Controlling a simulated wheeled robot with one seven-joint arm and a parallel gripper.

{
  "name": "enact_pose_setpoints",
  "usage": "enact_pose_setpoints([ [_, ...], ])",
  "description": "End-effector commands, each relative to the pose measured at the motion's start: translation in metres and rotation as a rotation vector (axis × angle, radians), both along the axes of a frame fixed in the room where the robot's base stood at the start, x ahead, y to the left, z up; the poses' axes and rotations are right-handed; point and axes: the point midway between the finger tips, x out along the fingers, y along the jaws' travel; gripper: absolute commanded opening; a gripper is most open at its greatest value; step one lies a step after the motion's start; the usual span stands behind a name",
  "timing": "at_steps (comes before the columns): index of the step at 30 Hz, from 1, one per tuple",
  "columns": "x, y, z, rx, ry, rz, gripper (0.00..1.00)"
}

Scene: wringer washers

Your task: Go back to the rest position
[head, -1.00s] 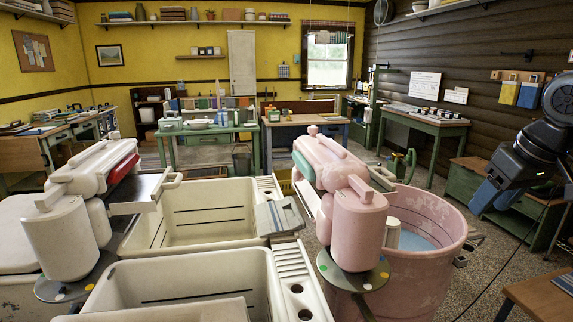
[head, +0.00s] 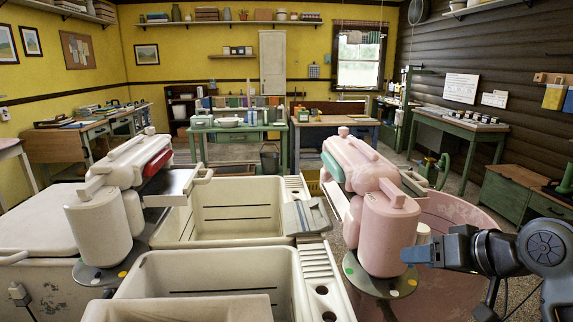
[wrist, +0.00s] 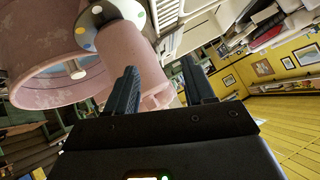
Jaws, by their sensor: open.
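My gripper (head: 408,257) reaches in from the lower right in the head view, its blue-grey fingers pointing left. In the picture it overlaps the right edge of the pink wringer head (head: 385,225); I cannot tell whether they touch. In the wrist view, my gripper (wrist: 160,78) is open, with its two dark fingers apart and nothing held. The pink wringer part (wrist: 155,85) shows beyond and between the fingers, and the pink tub (wrist: 50,65) fills the left side of this tilted view.
A white wringer washer (head: 100,230) stands left, and cream twin sinks (head: 215,265) lie in the middle. The dotted disc (head: 380,280) sits under the pink wringer. A green bench (head: 520,195) stands right. Floor shows between the pink washer and the benches.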

Motion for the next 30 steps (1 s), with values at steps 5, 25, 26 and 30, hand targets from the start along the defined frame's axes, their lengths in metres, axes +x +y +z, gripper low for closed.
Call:
enact_pose_setpoints([
  [5,-0.022,0.046,-0.037,0.112,-0.086,-0.062,0.53],
  [25,-0.212,0.099,-0.135,0.135,-0.262,-0.365,0.53],
  [26,-0.224,0.098,-0.136,0.121,-0.269,-0.373,0.53],
  [30,-0.278,0.092,-0.140,0.048,-0.295,-0.396,0.53],
])
